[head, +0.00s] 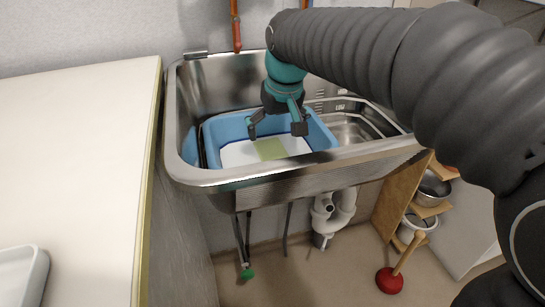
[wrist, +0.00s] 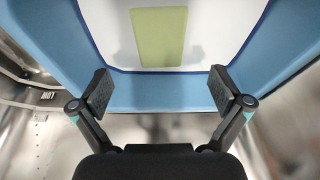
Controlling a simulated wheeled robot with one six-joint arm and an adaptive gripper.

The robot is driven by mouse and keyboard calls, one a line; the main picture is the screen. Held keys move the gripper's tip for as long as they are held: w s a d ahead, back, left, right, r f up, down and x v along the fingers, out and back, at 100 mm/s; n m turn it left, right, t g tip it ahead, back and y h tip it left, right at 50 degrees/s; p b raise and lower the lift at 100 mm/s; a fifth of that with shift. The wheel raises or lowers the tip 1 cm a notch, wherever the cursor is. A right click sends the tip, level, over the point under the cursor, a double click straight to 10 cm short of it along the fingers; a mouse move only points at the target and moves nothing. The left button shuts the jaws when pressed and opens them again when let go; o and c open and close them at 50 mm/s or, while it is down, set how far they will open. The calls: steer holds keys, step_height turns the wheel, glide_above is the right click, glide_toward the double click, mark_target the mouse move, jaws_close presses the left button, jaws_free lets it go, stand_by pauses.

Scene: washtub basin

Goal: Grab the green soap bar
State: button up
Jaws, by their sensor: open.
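The green soap bar (head: 269,149) is a flat, pale green block lying on the white floor of a blue tub (head: 221,127). In the wrist view the bar (wrist: 159,37) is at the top centre, beyond my fingertips. My gripper (head: 277,130) is open and empty, above the tub with its fingers spread. In the wrist view my gripper (wrist: 160,92) has a finger on each side, and the bar lies between their lines but farther out. The two do not appear to touch. The blue tub wall (wrist: 160,90) crosses the wrist view between the fingers.
The tub stands inside a steel washtub basin (head: 176,130) with a raised rim. A pale counter (head: 75,160) is on the left. An orange pipe (head: 236,25) runs down the back wall. A plunger (head: 390,280) stands on the floor at right.

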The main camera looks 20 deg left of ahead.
mark_target(272, 151)
steer(key=shift+b+x, duration=0.3)
steer(key=shift+x, duration=3.55)
steer(key=shift+c, duration=0.3)
steer(key=shift+r, duration=0.15)
steer(key=c, duration=1.4)
